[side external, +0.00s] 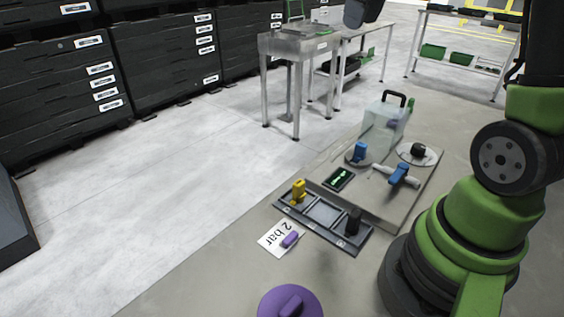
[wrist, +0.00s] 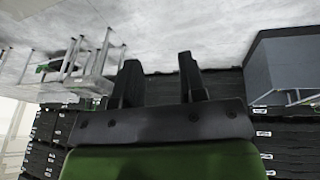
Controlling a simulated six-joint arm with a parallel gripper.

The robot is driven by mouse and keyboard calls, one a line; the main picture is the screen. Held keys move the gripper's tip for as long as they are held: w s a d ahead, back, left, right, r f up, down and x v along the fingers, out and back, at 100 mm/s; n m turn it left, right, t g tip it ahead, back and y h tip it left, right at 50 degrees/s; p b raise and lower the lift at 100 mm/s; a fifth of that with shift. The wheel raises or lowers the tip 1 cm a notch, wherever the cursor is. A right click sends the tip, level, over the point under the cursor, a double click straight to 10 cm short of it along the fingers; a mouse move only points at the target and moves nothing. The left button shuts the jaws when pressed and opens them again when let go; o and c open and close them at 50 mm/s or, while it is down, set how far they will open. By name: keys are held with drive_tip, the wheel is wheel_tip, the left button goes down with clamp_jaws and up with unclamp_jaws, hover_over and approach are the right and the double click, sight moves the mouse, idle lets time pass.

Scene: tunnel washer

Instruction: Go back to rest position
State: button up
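My gripper (wrist: 159,72) shows in the wrist view with its two dark fingers spread apart and nothing between them. It points out over the pale floor and the black drawer cabinets, away from the bench. In the side view my green and black arm stands at the right edge, rising out of the frame. A dark part (side external: 362,12) hangs at the top; I cannot tell whether it is my gripper. On the bench below, a black tray (side external: 322,213) holds a yellow piece (side external: 298,191) and a black piece (side external: 353,221).
The bench also bears a clear box (side external: 383,127) with a black handle, blue-handled parts (side external: 398,174), a small display (side external: 339,179), a "2 bar" card (side external: 272,240) with a purple piece (side external: 290,239), and a purple disc (side external: 270,304). A metal table (side external: 297,45) stands behind.

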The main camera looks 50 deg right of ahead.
drive_tip(key=s+a+f+m+t+y, duration=0.1)
drive_tip(key=s+a+t+y, duration=0.1)
drive_tip(key=s+a, duration=0.5)
drive_tip(key=s+a+f+m+t+y, duration=0.1)
drive_tip(key=s+a+t, duration=0.1)
drive_tip(key=s+a, duration=0.5)
drive_tip(key=shift+a+m+y, duration=0.4)
drive_tip(key=shift+a, duration=2.45)
